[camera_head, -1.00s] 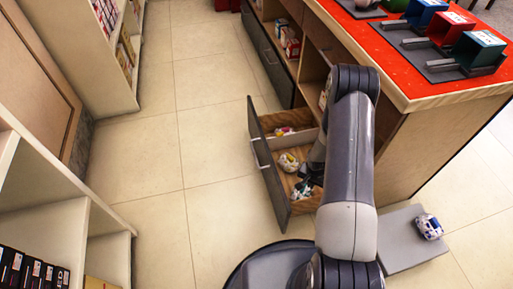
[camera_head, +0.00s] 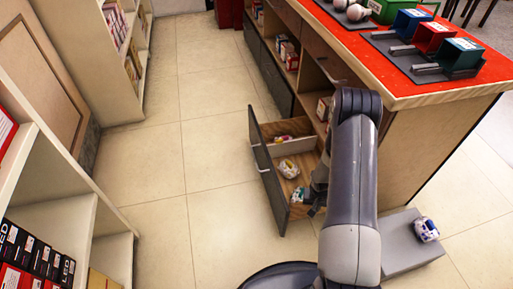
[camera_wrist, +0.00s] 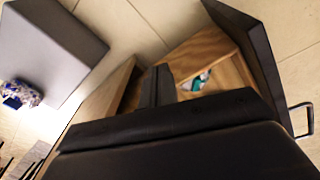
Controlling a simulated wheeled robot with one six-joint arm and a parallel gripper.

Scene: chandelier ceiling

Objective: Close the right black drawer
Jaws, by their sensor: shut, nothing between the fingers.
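The right black drawer (camera_head: 268,177) is pulled out from the counter near my arm. Its dark front faces left, and its wooden inside holds a few small items, one of them a white item (camera_head: 289,168). In the wrist view the drawer front (camera_wrist: 250,40) is at the upper right, with a metal handle (camera_wrist: 301,120) on its outer side. My gripper (camera_head: 312,200) is at the near end of the open drawer, partly hidden by my arm. In the wrist view my gripper (camera_wrist: 158,85) is shut and empty, with its fingers by the drawer's wooden side.
The counter (camera_head: 440,98) has a red top with coloured boxes on it. A grey block (camera_head: 408,240) with a small white and blue item (camera_head: 425,229) lies on the floor at right. A pale shelf (camera_head: 60,225) stands at left. The tiled floor between is clear.

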